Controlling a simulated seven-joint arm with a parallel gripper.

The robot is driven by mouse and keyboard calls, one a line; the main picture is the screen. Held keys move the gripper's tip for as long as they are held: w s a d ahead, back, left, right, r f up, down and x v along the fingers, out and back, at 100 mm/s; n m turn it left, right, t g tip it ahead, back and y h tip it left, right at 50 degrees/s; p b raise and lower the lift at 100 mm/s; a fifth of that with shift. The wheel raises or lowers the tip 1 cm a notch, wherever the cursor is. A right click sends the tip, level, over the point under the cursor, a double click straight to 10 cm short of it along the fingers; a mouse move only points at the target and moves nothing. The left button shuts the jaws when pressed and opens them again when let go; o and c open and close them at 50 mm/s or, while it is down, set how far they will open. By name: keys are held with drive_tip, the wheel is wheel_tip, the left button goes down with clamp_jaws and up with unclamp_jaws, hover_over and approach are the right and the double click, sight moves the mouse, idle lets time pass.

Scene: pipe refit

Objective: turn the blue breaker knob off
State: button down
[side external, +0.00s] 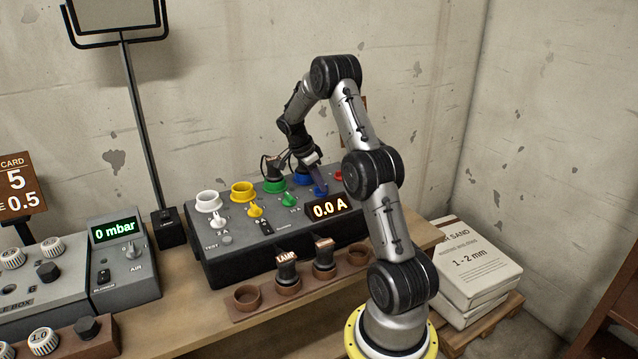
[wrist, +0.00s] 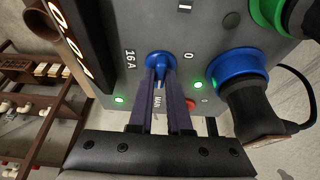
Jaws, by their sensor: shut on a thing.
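The blue breaker knob (wrist: 161,62) sits on the grey panel between the marks "16 A" and "0" in the wrist view. My gripper (wrist: 160,88) is shut on this knob, with one finger on each side of its grip. The fingers hide most of the knob, so which way it points is hard to tell. In the side external view my gripper (side external: 317,184) reaches down to the blue knob (side external: 321,191) from above. Beside it, the blue socket (wrist: 236,68) has a black plug (wrist: 250,104) in it.
The panel's display (side external: 327,208) reads 0.0 A. White (side external: 209,200), yellow (side external: 243,190) and green (side external: 274,184) sockets stand along the panel, with knobs in front. A brown rack (side external: 298,289) with plugs lies before it. Green lamps (wrist: 198,85) glow near the blue knob.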

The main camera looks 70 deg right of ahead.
drive_tip(key=shift+n, duration=0.3)
drive_tip(key=n+t, duration=0.1)
drive_tip(key=n, duration=0.2)
drive_tip(key=shift+s+a+h, duration=0.1)
drive_tip(key=shift+h, duration=0.3)
drive_tip(key=n+t, duration=0.1)
drive_tip(key=n, duration=0.2)
drive_tip(key=n+t, duration=0.1)
drive_tip(key=n, duration=0.1)
drive_tip(key=shift+s+n+h, duration=0.15)
drive_tip(key=shift+n+h, duration=0.15)
drive_tip(key=shift+n, duration=0.1)
drive_tip(key=n+t, duration=0.2)
drive_tip(key=n, duration=0.2)
drive_tip(key=shift+s, duration=0.15)
drive_tip(key=shift+n+t+y, duration=0.6)
drive_tip(key=shift+n+t, duration=0.1)
drive_tip(key=shift+n, duration=1.7)
drive_tip(key=c, duration=0.9)
unclamp_jaws()
drive_tip(key=shift+o, duration=0.2)
